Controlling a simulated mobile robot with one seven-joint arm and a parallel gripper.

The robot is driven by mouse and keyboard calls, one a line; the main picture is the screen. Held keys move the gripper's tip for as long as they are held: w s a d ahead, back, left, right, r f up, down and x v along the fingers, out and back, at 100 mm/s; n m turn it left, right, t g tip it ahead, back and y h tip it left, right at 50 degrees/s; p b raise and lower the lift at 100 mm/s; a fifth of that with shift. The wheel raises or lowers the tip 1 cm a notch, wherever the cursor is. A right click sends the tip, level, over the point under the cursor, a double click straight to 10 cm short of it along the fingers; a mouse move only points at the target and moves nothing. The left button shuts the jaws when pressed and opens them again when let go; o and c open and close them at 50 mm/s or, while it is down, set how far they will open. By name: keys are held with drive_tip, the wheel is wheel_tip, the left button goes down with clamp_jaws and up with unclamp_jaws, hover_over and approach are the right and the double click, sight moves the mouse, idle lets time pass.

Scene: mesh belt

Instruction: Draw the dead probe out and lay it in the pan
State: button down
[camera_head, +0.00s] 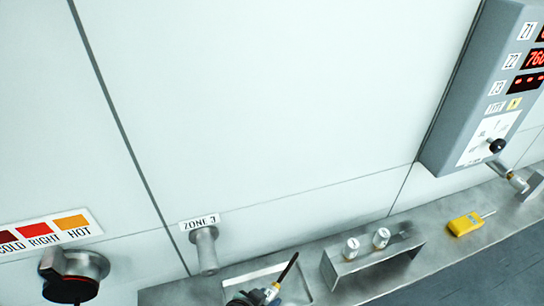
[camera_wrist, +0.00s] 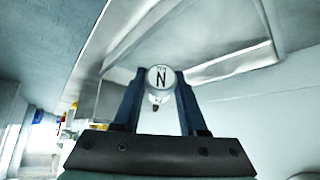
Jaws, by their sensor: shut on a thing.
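My gripper (camera_head: 262,297) is at the bottom edge of the head view, over the pan, shut on a probe (camera_head: 287,269). The probe's dark, thin rod slants up to the right from a pale head. In the wrist view, a round white cap marked N (camera_wrist: 160,78) sits between the blue fingers of my gripper (camera_wrist: 158,95). The shallow metal pan (camera_head: 306,287) lies on the ledge; its bright surface also shows in the wrist view (camera_wrist: 222,35). I cannot tell whether the probe touches it. The ZONE 3 tube (camera_head: 206,250) sticks out of the wall with no probe visible in it.
A metal rack (camera_head: 345,272) right of the pan holds two white-capped probes (camera_head: 381,238). A yellow handheld meter (camera_head: 465,225) lies farther right on the ledge. A grey display box (camera_head: 470,90) hangs on the wall, its Z3 row showing dashes. A dark knob (camera_head: 72,280) is at left.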

drive_tip(key=shift+f, duration=0.3)
drive_tip(key=shift+c, duration=1.8)
unclamp_jaws()
drive_tip(key=b+v, duration=0.1)
drive_tip(key=v, duration=1.2)
